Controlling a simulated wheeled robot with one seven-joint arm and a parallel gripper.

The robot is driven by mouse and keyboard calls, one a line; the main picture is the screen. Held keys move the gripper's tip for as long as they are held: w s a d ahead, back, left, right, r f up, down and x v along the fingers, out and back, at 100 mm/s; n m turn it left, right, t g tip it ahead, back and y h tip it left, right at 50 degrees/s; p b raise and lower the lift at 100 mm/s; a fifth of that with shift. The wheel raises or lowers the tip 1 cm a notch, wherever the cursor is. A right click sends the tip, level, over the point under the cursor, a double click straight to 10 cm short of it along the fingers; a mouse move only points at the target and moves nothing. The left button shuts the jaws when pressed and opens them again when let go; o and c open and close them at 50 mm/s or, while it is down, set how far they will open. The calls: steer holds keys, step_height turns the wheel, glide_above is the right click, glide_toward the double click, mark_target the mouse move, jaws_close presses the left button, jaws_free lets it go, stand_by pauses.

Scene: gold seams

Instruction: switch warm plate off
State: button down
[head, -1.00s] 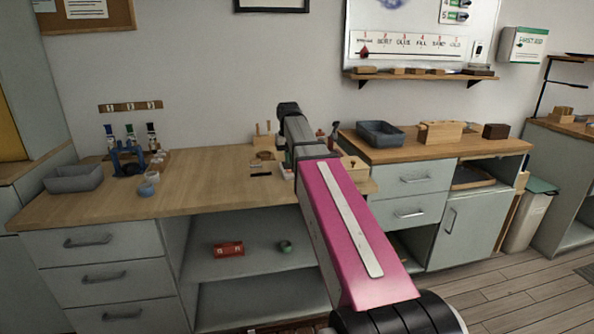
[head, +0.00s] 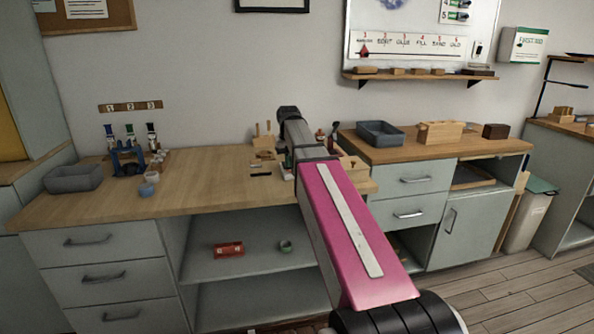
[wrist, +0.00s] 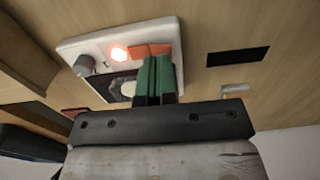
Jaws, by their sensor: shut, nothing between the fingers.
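The warm plate (wrist: 72,46) is a white unit on the wooden bench, seen in the wrist view. It has a glowing orange-red light (wrist: 118,54), an orange switch (wrist: 150,49), a grey knob (wrist: 84,65) and a dark panel with a pale round disc (wrist: 128,89). My gripper (wrist: 158,60) has green fingertips, shut together and empty, over the unit close to the orange switch. I cannot tell whether they touch it. The fingers cover part of the unit. In the head view my arm hides the gripper and most of the unit.
A black flat rectangle (wrist: 238,56) lies on the bench beside the unit. In the head view, a grey bin (head: 74,178) and a blue bottle rack (head: 128,162) stand at left. A wooden holder (head: 264,146) stands behind. The front middle of the bench is clear.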

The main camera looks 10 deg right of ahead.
steer(key=shift+f, duration=0.95)
stand_by(0.5)
steer(key=shift+r, duration=3.55)
